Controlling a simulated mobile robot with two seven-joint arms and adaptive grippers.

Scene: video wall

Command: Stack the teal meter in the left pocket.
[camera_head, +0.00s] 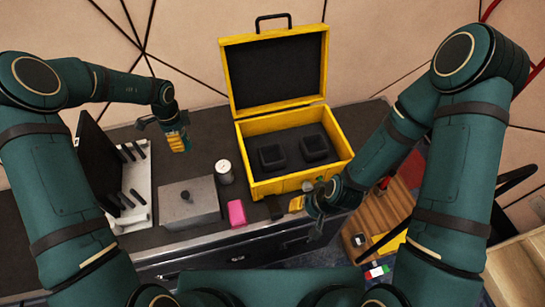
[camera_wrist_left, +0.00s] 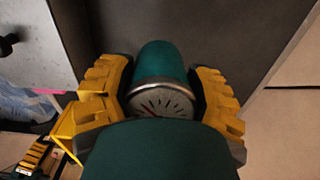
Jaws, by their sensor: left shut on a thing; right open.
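The teal meter (camera_wrist_left: 160,88) shows in the left wrist view, with a teal body and a round pale dial face. It is between the yellow fingers of my left gripper (camera_wrist_left: 160,100), which is shut on it. In the head view my left gripper (camera_head: 178,142) is above the left part of the dark counter, and the meter cannot be made out there. The yellow case (camera_head: 290,122) is open on the counter; inside are a left pocket (camera_head: 271,157) and a right pocket (camera_head: 315,148). My right gripper (camera_head: 299,203) is open by the case's front right corner.
A white cylinder (camera_head: 224,171), a pink block (camera_head: 236,213) and a grey box with a knob (camera_head: 189,205) stand left of the case. A pale rack with black tools (camera_head: 130,180) and an upright dark panel (camera_head: 98,155) are further left. The case lid (camera_head: 274,70) stands raised behind.

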